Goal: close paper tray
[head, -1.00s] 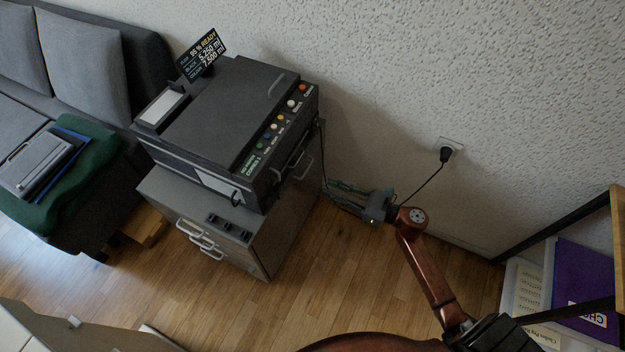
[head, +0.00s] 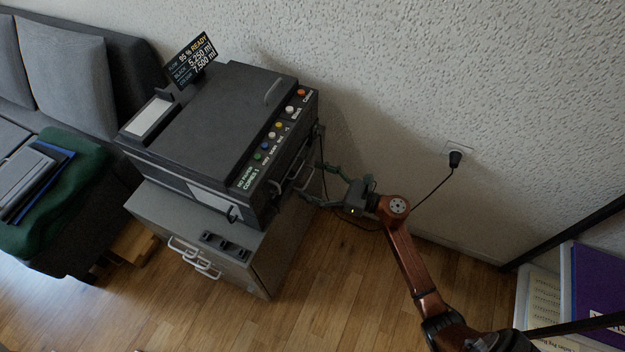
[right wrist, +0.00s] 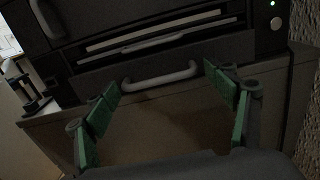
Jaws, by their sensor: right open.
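A dark copier (head: 215,125) stands on a grey cabinet. Its paper tray (right wrist: 110,76) shows in the right wrist view as a dark drawer front with a grey bar handle (right wrist: 160,76). Pale layers (right wrist: 150,38) show in the slots above this front. How far the tray sticks out is hard to tell. My right gripper (head: 316,181) is open and empty at the copier's right side, its fingers pointing at the tray. In the right wrist view its green fingertips (right wrist: 160,84) lie to either side of the handle; contact cannot be made out. My left gripper is out of view.
The grey cabinet (head: 265,262) below the copier has handles on its front. A textured wall with a plugged cord (head: 455,158) is behind my right arm. A grey sofa (head: 70,75) is at left and a shelf with books (head: 598,290) at right. Wooden floor is clear in front.

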